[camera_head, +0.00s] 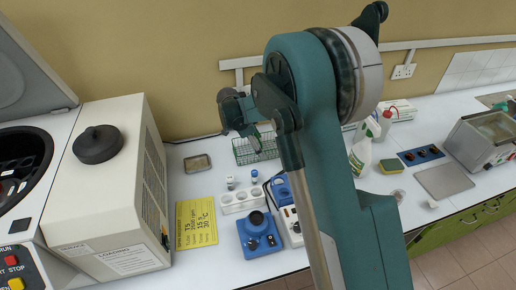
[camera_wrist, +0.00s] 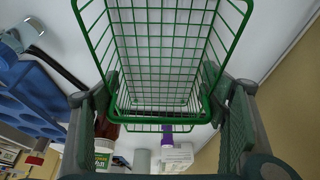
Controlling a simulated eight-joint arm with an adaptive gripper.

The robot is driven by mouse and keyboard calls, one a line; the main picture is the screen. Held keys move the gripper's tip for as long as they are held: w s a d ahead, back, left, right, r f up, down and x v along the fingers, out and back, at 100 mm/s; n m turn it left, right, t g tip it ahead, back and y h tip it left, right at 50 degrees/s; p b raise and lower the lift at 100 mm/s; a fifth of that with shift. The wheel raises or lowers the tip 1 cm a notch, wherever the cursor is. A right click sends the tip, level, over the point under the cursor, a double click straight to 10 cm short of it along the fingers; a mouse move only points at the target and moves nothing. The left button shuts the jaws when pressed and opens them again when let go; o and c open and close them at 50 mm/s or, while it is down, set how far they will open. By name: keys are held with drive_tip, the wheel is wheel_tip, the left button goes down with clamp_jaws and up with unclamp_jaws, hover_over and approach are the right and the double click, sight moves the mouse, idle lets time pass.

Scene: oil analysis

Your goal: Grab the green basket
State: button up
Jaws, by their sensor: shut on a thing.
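The green basket (camera_head: 256,152) is an open wire-mesh basket. In the head view it is near the back wall, behind the white rack, and my arm partly hides it. My gripper (camera_head: 250,131) is at the basket's top. In the wrist view the basket (camera_wrist: 165,50) fills the middle, and my gripper (camera_wrist: 162,88) has one finger on each side, shut on it. I cannot tell whether the basket touches the counter.
A white tube rack (camera_head: 240,201), a blue device (camera_head: 259,236) and a yellow card (camera_head: 196,223) lie in front. A white machine (camera_head: 115,190) stands left. A spray bottle (camera_head: 361,155) and a sponge (camera_head: 391,166) are to the right. A small tray (camera_head: 197,163) lies left of the basket.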

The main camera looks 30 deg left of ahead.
wheel_tip(320, 180, up, 10)
drive_tip(key=shift+f, duration=0.1)
idle(0.4)
